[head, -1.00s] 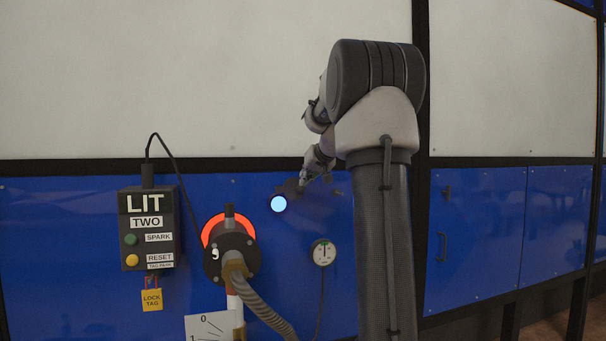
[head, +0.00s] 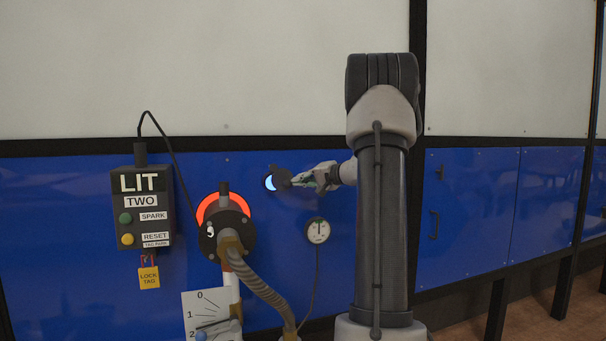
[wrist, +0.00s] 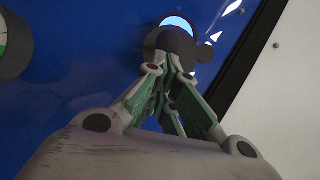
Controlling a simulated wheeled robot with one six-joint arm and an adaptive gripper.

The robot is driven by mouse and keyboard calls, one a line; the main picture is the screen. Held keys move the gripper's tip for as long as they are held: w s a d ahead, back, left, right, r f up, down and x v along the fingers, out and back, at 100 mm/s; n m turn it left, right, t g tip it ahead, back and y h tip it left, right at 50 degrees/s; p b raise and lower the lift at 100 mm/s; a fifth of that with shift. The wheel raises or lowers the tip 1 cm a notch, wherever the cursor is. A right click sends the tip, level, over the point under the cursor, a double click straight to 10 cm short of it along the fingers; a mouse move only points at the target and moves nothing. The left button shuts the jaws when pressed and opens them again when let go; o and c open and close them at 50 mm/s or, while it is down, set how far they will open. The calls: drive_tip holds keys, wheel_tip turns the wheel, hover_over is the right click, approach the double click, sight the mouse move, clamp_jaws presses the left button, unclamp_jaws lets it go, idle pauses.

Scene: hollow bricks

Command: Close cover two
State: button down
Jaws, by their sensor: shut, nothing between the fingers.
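Cover two appears to be the dark round disc (head: 282,175) on the blue panel, above and right of the burner under the TWO box. It partly hides a glowing pale blue sight hole (head: 269,183), leaving a crescent lit at its left. In the wrist view the dark cover (wrist: 174,43) has a small rounded tab at its right, and the glow (wrist: 178,21) shows past its upper edge. My gripper (head: 296,182) is shut and empty, its fingertips at the cover's right side. In the wrist view the fingertips (wrist: 172,64) overlap the cover's lower edge; I cannot tell whether they touch.
A control box (head: 142,208) reading LIT, TWO hangs at the left with a yellow lock tag (head: 149,277). The burner (head: 226,233) with an orange glowing ring and a hose stands below left of the hole. A round gauge (head: 317,231) sits below my gripper.

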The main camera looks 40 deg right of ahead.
sight(279, 189)
drive_tip(key=f+m, duration=0.1)
drive_tip(key=a+f+m+t, duration=0.1)
drive_tip(key=a+f+m+t+y, duration=0.1)
drive_tip(key=shift+w+f+m, duration=0.15)
drive_tip(key=shift+w+m, duration=0.2)
drive_tip(key=shift+m, duration=0.05)
drive_tip(key=shift+w+a+f, duration=0.15)
drive_tip(key=shift+a+f, duration=0.2)
drive_tip(key=shift+a, duration=0.2)
